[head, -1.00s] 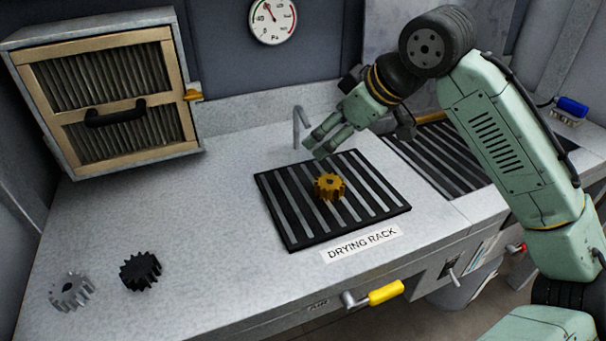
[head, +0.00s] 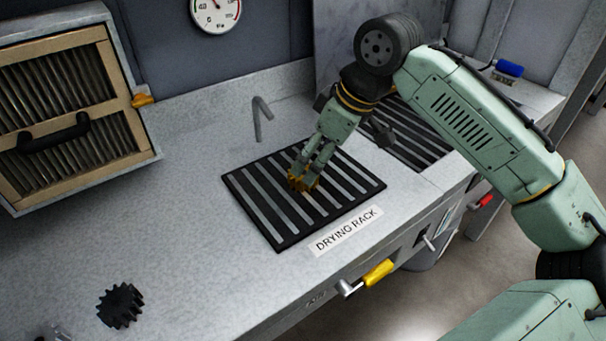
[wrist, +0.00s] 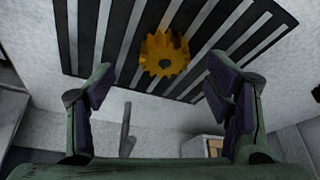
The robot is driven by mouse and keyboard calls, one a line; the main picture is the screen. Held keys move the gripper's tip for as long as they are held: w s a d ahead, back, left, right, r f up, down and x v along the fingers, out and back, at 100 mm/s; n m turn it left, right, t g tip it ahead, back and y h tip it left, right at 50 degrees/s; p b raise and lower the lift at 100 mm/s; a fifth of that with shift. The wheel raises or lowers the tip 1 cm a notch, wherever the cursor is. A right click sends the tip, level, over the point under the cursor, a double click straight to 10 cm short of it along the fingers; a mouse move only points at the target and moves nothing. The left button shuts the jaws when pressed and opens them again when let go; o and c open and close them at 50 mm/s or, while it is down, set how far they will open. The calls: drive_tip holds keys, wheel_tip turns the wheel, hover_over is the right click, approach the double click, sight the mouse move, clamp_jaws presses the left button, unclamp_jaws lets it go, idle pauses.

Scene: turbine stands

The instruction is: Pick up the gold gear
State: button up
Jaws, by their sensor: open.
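The gold gear (head: 303,181) lies on the drying rack (head: 281,238), a black slatted mat on the counter. My gripper (head: 311,172) is right over the gear in the head view and partly hides it. In the wrist view the gear (wrist: 164,54) shows whole, with its centre hole, ahead of and between the fingers of my gripper (wrist: 166,85). The fingers are wide apart with nothing between their pads. In the wrist view the gear looks clear of both fingers.
A black gear (head: 119,305) sits at the counter's front left. A filter cabinet (head: 62,110) stands at the back left. A thin bent pipe (head: 260,120) rises behind the rack. A yellow-handled valve (head: 377,273) juts from the counter front. The counter left of the rack is bare.

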sight(304, 173)
drive_tip(key=x, duration=0.2)
drive_tip(key=p+x, duration=0.1)
drive_tip(key=x, duration=0.2)
drive_tip(key=shift+s+a+r, duration=0.15)
drive_tip(key=shift+s+a, duration=0.05)
drive_tip(key=shift+a, duration=0.1)
drive_tip(key=shift+c, duration=0.4)
clamp_jaws()
